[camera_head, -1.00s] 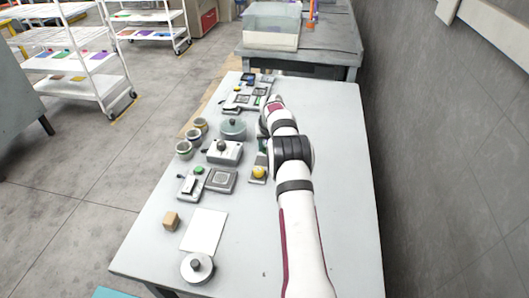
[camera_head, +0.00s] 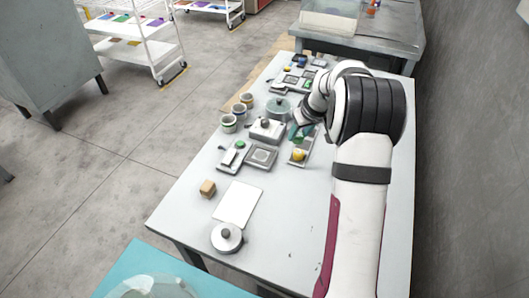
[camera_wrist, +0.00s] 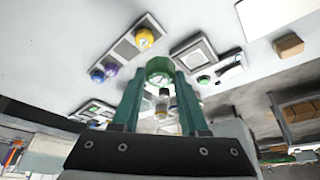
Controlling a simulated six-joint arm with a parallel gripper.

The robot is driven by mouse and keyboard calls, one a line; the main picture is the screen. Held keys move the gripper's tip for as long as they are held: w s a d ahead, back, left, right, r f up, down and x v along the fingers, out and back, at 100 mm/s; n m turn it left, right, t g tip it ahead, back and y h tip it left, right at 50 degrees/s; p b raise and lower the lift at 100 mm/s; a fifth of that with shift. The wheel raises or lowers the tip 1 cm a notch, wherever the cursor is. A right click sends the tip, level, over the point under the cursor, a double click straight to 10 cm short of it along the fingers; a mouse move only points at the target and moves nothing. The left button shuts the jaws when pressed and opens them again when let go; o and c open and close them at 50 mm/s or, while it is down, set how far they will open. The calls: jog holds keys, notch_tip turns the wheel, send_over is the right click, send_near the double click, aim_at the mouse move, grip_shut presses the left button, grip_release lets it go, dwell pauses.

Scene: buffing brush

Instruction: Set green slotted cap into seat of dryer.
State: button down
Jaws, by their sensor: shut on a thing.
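My gripper (camera_head: 299,132) is over the right side of the table's middle, its teal fingers pointing down. In the wrist view my gripper (camera_wrist: 160,82) is shut on the green slotted cap (camera_wrist: 160,68), a round green piece between the fingertips. Its slot is not clear. The cap is above the table, beside the panel with a yellow knob (camera_head: 299,155). That panel (camera_wrist: 122,52) also shows blue and purple knobs in the wrist view. I cannot tell which device is the dryer, and its seat is not identifiable.
A grey box with a knob (camera_head: 268,129), a round lidded pot (camera_head: 279,109) and several cups (camera_head: 229,123) stand left of my gripper. A square-framed device (camera_head: 261,157) lies nearer. A wooden block (camera_head: 208,187), white sheet (camera_head: 238,204) and round lidded tin (camera_head: 227,237) are at the front.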

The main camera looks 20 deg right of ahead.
send_over(260, 153)
jog(key=s, duration=0.2)
jog(key=f, duration=0.7)
jog(key=shift+w, duration=0.25)
jog(key=shift+f, duration=1.95)
jog(key=shift+c, duration=2.2)
grip_release()
jog(key=shift+f, duration=0.1)
